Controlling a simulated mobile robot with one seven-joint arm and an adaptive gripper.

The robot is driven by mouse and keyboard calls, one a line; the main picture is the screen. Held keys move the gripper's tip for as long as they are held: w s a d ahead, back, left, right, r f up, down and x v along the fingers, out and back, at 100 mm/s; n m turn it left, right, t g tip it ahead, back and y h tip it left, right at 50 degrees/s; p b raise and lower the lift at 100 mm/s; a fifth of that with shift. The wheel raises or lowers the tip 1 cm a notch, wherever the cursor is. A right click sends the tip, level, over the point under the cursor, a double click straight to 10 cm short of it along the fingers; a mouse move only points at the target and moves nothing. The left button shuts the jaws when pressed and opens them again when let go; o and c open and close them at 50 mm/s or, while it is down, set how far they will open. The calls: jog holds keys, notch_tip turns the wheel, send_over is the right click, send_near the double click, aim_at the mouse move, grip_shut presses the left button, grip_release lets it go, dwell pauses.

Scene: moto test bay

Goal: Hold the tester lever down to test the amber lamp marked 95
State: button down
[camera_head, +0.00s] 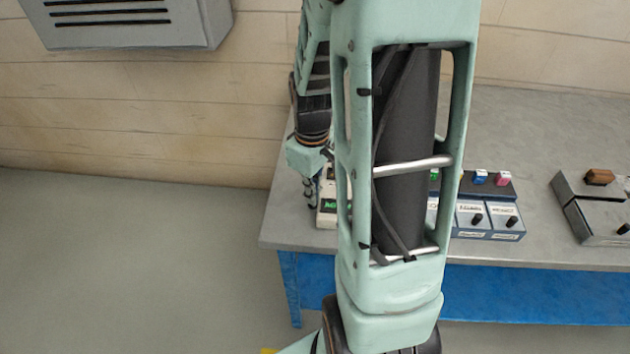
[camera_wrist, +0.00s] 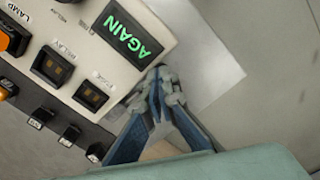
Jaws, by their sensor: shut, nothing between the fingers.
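The tester (camera_wrist: 107,68) is a pale box at the left of the wrist view, with sockets marked LAMP, RELAY and FUSE. Its display (camera_wrist: 127,34) shows AGAIN in green; it also shows lit in the head view (camera_head: 328,205), beside my arm. An orange piece (camera_wrist: 5,40) sits at the LAMP socket, cut by the picture edge; no number on it is readable. My gripper (camera_wrist: 167,82) is shut and empty, its tips close beside the tester's edge near the display; contact cannot be told. I cannot make out the lever clearly.
My arm hides the middle of the grey bench (camera_head: 540,115) in the head view. Blue boxes (camera_head: 487,222) with black knobs and coloured blocks stand right of it. A grey box (camera_head: 597,222) with a brown block (camera_head: 600,177) is at far right. Floor at left is clear.

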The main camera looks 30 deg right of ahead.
notch_tip(320, 180, up, 9)
jog(key=p, duration=0.7)
dwell(0.5)
dwell(0.4)
